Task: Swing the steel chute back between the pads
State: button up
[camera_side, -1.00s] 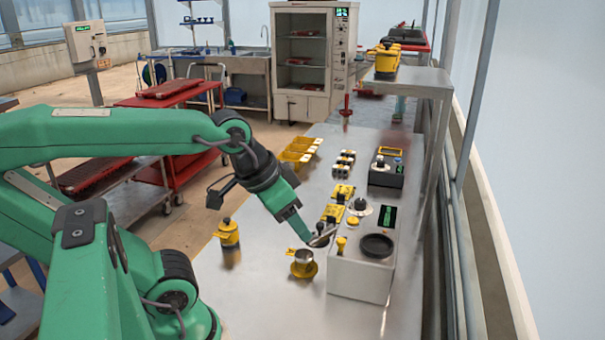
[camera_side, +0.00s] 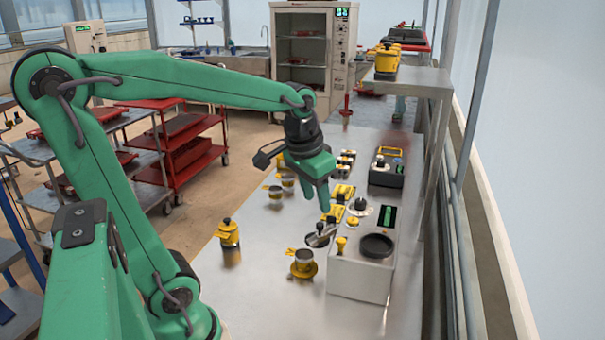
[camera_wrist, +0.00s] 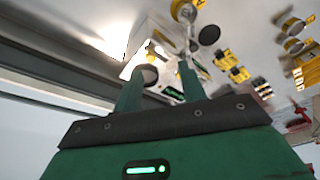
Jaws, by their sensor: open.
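The small steel chute (camera_side: 321,238) is at the left side of the white seeder box (camera_side: 358,275), angled out toward the lower left. A yellow cup (camera_side: 303,263) stands on the bench to its lower left. Yellow pieces (camera_side: 334,213) lie just behind the chute; I cannot tell whether these are the pads. My gripper (camera_side: 319,203) points down above and behind the chute, apart from it. In the wrist view its two fingers (camera_wrist: 160,88) are spread and empty, with the seeder box (camera_wrist: 150,60) beyond them. The chute is small and unclear there.
A yellow-topped pot (camera_side: 228,235) stands at the bench's left. A dark box with a yellow handle (camera_side: 386,170) stands farther back. A raised shelf (camera_side: 425,83) and window posts bound the right. The front left of the bench is clear.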

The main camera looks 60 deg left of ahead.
aim_at(320, 224)
jog(key=w+a+f+g, duration=0.1)
jog(key=w+a, duration=0.1)
jog(key=w+a+f, duration=0.2)
jog(key=a, duration=0.1)
jog(key=w+a+f+n+g, duration=0.1)
jog(key=w+a+f, duration=0.1)
jog(key=a, duration=0.1)
jog(key=shift+a+g, duration=0.1)
jog(key=shift+g, duration=0.2)
jog(key=shift+f, duration=0.1)
jog(key=shift+f, duration=3.8)
jog(key=shift+c, duration=0.2)
grip_shut()
